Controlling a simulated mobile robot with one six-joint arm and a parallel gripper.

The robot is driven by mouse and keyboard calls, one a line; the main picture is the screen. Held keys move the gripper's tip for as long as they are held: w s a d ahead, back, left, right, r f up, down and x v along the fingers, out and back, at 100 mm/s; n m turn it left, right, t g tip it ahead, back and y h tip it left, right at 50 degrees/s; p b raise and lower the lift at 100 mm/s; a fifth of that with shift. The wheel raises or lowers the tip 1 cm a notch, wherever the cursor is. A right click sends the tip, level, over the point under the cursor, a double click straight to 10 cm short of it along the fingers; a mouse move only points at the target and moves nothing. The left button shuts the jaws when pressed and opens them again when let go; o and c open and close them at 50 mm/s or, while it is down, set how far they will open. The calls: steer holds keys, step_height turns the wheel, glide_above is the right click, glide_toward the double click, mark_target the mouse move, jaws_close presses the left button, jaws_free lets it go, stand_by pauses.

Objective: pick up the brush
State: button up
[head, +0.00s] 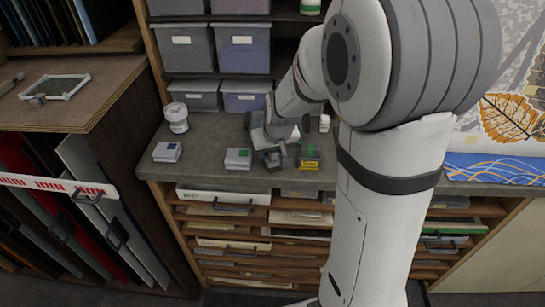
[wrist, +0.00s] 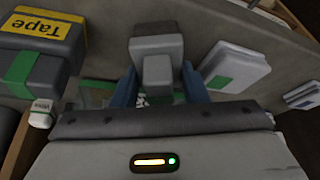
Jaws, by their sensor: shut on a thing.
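My gripper (head: 272,152) is low over the grey counter. In the wrist view its two blue fingers (wrist: 161,88) are closed on the sides of a grey block-like thing (wrist: 157,45). I cannot tell from its shape whether this is the brush; its lower part is hidden by the gripper. I cannot tell whether it touches the counter. A thin tan-handled thing (head: 12,82), too small to name surely, lies on the wooden bench at the left.
A green-labelled white box (head: 238,158) is close on the left. A blue-labelled box (head: 167,152) and white jar (head: 177,118) stand farther left. Grey bins (head: 186,48) line the back.

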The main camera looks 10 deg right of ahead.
steer(key=c, duration=0.3)
